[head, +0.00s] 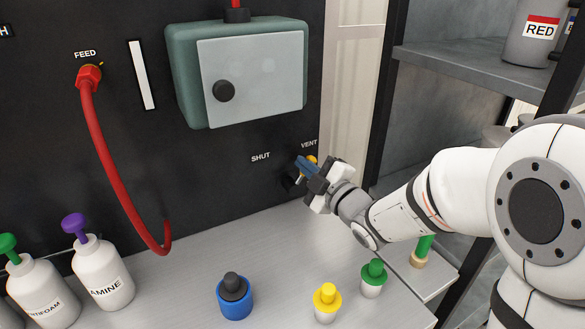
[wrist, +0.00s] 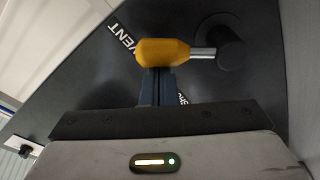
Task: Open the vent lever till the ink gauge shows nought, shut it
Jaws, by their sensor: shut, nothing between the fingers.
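The vent lever has an orange knob (wrist: 162,52) on a short metal rod that comes from a dark round hub (wrist: 222,42). In the head view the knob (head: 312,160) shows just below the VENT label, partly hidden by my gripper; the SHUT label is to the left. My gripper (head: 302,163) is shut and empty. In the wrist view its closed blue fingertips (wrist: 157,78) are right at the knob's side; I cannot tell whether they touch. A white vertical strip (head: 141,75) on the panel may be the ink gauge; no reading shows on it.
A green box (head: 250,75) with a grey door and black knob juts from the panel. A red hose (head: 116,180) runs from FEED. Bottles and a blue container (head: 235,298) stand on the counter, with yellow (head: 327,300) and green (head: 373,275) ones nearer my arm. Shelves are right.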

